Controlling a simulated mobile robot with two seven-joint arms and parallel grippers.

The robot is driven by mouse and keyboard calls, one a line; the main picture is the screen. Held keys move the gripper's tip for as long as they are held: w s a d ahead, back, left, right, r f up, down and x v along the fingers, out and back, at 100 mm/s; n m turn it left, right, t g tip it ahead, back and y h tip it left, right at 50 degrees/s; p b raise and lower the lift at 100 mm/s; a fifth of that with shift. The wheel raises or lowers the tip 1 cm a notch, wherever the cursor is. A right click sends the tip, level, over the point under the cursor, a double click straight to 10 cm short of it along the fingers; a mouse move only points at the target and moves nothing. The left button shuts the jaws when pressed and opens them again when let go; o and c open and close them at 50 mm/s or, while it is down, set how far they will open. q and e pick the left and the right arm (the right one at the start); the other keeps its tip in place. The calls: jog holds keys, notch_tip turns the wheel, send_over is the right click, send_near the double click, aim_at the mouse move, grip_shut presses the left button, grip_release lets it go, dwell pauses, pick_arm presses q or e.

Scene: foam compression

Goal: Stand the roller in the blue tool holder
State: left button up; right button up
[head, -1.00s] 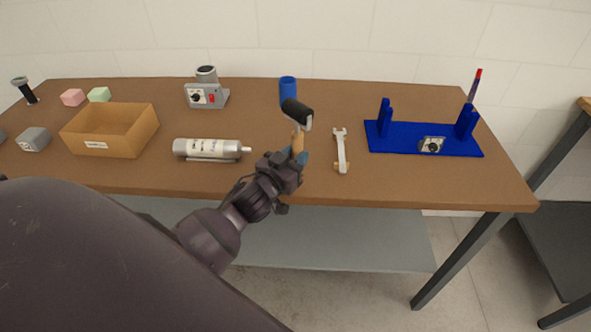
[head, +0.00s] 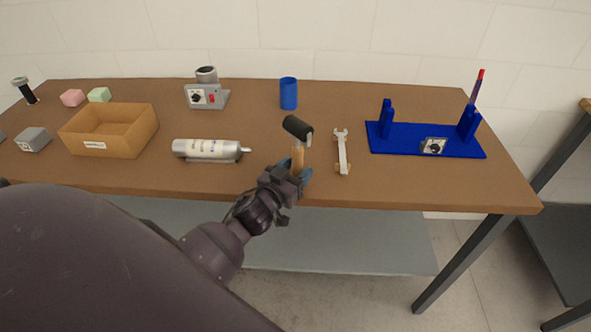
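The roller (head: 298,128) has a black head, a thin metal frame and a wooden handle (head: 298,157). My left gripper (head: 296,170) is shut on the handle near the table's front, with the black head up and away from me. The lower end of the handle is hidden by the gripper. A blue cup-shaped tool holder (head: 288,94) stands upright at the back of the table, beyond the roller and apart from it. Its inside is barely visible. My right gripper is not in view.
A wrench (head: 342,150) lies just right of the roller. A silver cylinder (head: 208,150) lies to the left, near a cardboard box (head: 84,142). A blue rack (head: 400,146) with posts stands at the right. A grey device (head: 207,97) stands at the back left.

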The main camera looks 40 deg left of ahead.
pick_arm(q)
jog(key=shift+r, duration=0.15)
jog(key=shift+s, duration=0.2)
jog(key=s, duration=1.1)
jog(key=s+d+f+g, duration=0.2)
jog(key=s+f+g, duration=0.1)
jog(key=f, duration=0.5)
jog(key=s+d+f+m+g, duration=0.1)
jog(key=s+d+f+g, duration=0.1)
jog(key=s+f, duration=0.3)
notch_tip(320, 180, down, 3)
jog(key=shift+s+d+r+g, duration=0.15)
jog(key=shift+s+d+g, duration=0.25)
jog(key=shift+g, duration=0.3)
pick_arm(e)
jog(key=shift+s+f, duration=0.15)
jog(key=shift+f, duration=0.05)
